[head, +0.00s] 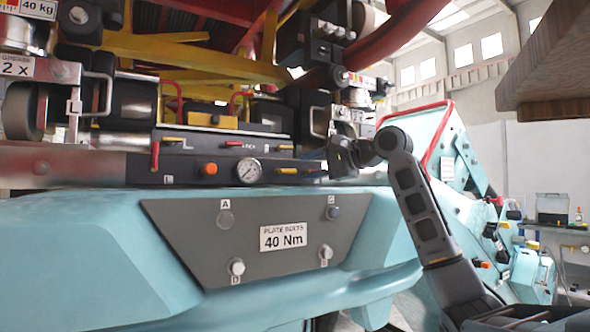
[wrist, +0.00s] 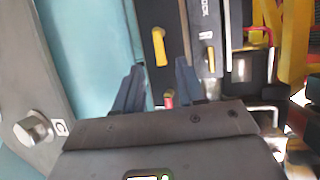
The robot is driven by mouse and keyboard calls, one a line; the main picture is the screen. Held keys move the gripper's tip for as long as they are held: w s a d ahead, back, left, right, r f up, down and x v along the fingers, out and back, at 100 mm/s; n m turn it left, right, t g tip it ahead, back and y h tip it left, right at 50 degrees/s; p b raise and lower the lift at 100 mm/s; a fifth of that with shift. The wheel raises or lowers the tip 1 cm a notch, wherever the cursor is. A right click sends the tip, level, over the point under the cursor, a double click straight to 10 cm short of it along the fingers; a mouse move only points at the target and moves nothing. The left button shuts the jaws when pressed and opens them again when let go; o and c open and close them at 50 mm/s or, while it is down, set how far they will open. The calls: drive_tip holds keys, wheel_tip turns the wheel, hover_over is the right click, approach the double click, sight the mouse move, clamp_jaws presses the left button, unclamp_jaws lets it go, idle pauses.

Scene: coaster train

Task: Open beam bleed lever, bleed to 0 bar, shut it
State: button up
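The dark beam panel (head: 200,172) carries a round pressure gauge (head: 249,170), whose needle is too small to read. Small yellow levers (head: 286,171) sit right of the gauge; which one is the beam bleed lever I cannot tell. My gripper (head: 312,164) is at the beam's right end, its fingers toward the panel. In the wrist view my gripper (wrist: 160,66) is open, with its two blue-grey fingers apart. A yellow lever (wrist: 159,46) shows in the gap, just ahead of the fingertips. A small red-tipped part (wrist: 168,100) shows between the fingers, nearer the palm.
Orange knobs (head: 209,169) and a red lever (head: 155,156) are on the beam. Below is a grey bolt plate (head: 200,250) marked 40 Nm on the turquoise body. A red-framed turquoise unit (head: 440,135) stands right of my arm. A brown overhanging block (head: 548,70) is at upper right.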

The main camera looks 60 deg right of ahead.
sight(293, 171)
drive_tip(key=shift+p+x, duration=0.3)
drive_tip(key=shift+x, duration=1.95)
clamp_jaws()
